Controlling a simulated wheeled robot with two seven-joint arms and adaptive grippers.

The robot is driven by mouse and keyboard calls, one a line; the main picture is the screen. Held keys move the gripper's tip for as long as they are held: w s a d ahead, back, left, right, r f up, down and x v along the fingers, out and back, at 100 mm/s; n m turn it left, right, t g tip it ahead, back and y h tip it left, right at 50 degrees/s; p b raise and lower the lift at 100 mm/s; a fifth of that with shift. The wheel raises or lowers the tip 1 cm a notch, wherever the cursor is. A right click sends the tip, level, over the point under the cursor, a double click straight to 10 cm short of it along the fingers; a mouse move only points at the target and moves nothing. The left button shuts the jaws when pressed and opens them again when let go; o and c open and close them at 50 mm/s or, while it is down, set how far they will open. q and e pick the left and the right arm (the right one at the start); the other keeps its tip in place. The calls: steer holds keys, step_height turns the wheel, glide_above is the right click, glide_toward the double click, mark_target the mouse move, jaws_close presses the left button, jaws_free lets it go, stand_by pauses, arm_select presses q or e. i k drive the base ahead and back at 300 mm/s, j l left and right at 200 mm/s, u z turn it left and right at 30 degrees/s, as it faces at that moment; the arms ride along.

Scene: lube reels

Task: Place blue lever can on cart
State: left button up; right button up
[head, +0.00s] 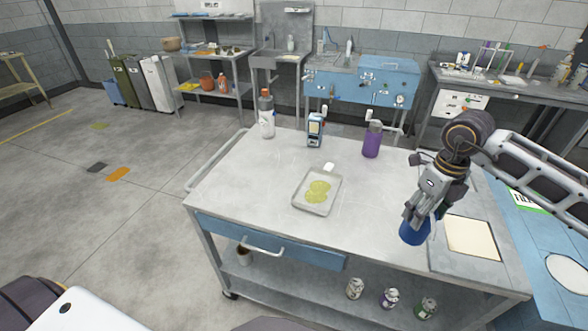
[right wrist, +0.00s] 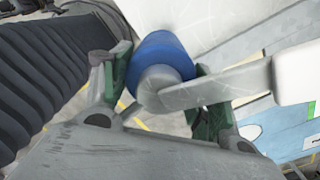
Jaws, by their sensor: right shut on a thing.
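The blue lever can (head: 414,232) is in my right gripper (head: 416,212), over the right front part of the cart top. The right wrist view shows the can (right wrist: 158,58) between the green-padded fingers of the right gripper (right wrist: 165,95), with a grey lever-like part extending to the right. I cannot tell whether the can touches the cart top. The cart (head: 240,180) has a grey metal top, a blue drawer and a lower shelf. My left gripper is not in view.
On the cart stand a tray with yellow-green stuff (head: 300,203), a white bottle (head: 266,118), a blue-white container (head: 314,132) and a purple bottle (head: 372,142). A cream pad (head: 470,238) lies right of the can. Several small cans sit on the lower shelf. The cart's left top is clear.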

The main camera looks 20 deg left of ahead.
mark_target(290, 192)
steer(key=i+j+u, duration=0.2)
steer(key=j, duration=0.25)
steer(key=i+j+u, duration=0.2)
steer(key=j, duration=0.2)
steer(key=i+j+u, duration=0.2)
steer(key=j, duration=0.2)
steer(key=k+j, duration=0.05)
